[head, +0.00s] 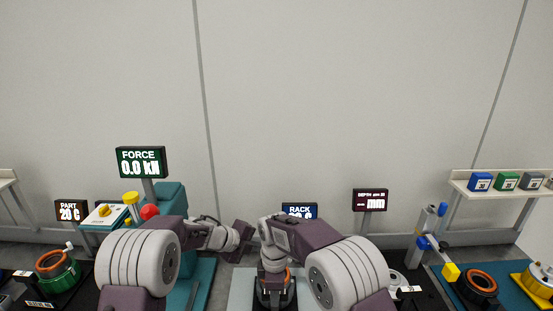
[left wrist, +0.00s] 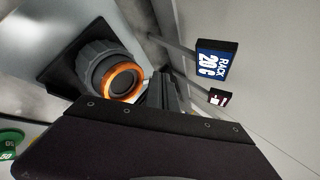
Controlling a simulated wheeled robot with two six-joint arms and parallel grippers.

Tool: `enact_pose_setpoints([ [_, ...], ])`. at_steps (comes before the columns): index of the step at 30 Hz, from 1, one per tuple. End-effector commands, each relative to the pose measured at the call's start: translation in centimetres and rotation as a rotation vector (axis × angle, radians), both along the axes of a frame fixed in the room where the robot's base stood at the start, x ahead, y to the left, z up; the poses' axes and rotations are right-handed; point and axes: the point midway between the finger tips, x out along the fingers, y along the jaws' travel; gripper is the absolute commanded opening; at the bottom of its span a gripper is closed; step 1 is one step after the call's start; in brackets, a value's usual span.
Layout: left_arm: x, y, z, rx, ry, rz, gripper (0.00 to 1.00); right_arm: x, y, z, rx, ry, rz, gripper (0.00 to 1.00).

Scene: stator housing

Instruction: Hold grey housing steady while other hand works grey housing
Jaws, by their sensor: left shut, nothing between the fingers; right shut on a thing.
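The grey housing (left wrist: 98,66) shows in the left wrist view as a ribbed cylinder with an orange ring (left wrist: 122,80) at its open end, against a black square piece. In the head view the housing, with bits of orange, is mostly hidden under my right gripper (head: 274,283), which is shut on it at the bottom centre. My left gripper (head: 241,242) is shut and empty, just up and left of the right one. Its dark fingers (left wrist: 164,92) show in the left wrist view beside the housing, apart from it.
A teal press (head: 172,200) with a force display (head: 141,162) stands at left. A green housing (head: 57,272) is at far left. The rack display (head: 299,210) stands behind the grippers. A black-and-orange part (head: 481,284) and a yellow one (head: 540,277) are at right.

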Motion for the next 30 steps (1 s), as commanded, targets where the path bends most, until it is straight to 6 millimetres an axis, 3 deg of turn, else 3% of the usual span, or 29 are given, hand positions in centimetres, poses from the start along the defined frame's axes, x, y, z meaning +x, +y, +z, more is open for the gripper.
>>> enact_pose_setpoints([
  [15,2.2,-5.1,-4.6,-0.001,0.001,-0.001,0.00,0.0,0.0,0.0,0.001,-0.001,0.001,0.00],
  [30,2.4,-5.9,-5.2,0.000,0.000,0.000,0.00,0.0,0.0,0.0,0.001,-0.002,0.000,0.00],
])
